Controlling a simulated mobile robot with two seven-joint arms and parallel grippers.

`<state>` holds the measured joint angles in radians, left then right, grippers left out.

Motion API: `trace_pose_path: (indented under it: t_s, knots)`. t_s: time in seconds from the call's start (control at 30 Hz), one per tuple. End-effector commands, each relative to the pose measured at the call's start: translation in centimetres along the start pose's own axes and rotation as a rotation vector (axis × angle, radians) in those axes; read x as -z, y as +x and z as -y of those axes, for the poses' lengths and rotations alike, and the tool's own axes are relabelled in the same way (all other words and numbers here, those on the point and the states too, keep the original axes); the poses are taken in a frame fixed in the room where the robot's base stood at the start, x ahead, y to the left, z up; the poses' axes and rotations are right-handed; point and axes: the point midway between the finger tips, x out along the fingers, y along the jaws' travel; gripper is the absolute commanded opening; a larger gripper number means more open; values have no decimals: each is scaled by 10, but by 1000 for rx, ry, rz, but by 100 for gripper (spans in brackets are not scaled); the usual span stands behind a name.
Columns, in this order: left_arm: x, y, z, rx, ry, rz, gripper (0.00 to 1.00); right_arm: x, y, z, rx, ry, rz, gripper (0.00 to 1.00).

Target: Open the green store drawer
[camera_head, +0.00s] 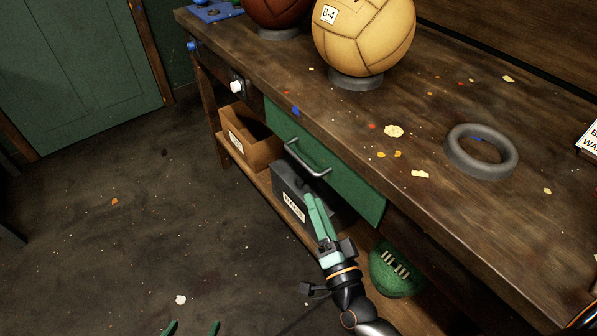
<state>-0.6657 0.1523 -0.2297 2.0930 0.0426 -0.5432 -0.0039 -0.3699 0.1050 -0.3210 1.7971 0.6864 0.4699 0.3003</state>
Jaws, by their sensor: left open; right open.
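The green store drawer (345,185) is set under the front edge of the workbench, and its front looks flush with the bench. Its grey bar handle (307,163) is on the left half of the front. My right gripper (313,200) is open and empty, its green fingers pointing up toward the handle from just below it in the picture; I cannot tell whether they touch it. My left gripper (192,327) is open and empty at the bottom edge, with only its fingertips showing, apart from the drawer over the floor.
The bench top (440,200) carries a tan ball (365,35) on a ring, a brown ball (277,8) and an empty grey ring (480,152). Below stand a cardboard box (262,155), a dark labelled bin (283,185) and a green ball (390,280).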

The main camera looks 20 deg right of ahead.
Motion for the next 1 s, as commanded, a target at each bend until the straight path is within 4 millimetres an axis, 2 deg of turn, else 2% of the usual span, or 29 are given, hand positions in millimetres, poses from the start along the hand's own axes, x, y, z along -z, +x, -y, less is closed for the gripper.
trace_pose_path:
  t_s: [0.17, 0.43, 0.6, 0.8, 1.0]
  knots:
    - [2, 1, 0, 0, 3, -10, 100, 2, 16, 0, 5, 17, -18, 45]
    - [13, 1, 2, 7, 16, -61, 100, 3, 70, 1, 6, 15, -17, 45]
    - [30, 0, 5, 13, 35, -123, 100, 3, 101, 1, 5, 14, -16, 45]
    - [52, -2, 9, 23, 55, -193, 100, 3, 121, 0, 4, 11, -13, 45]
    - [55, -3, 10, 25, 57, -204, 100, 3, 126, 0, 3, 11, -12, 45]
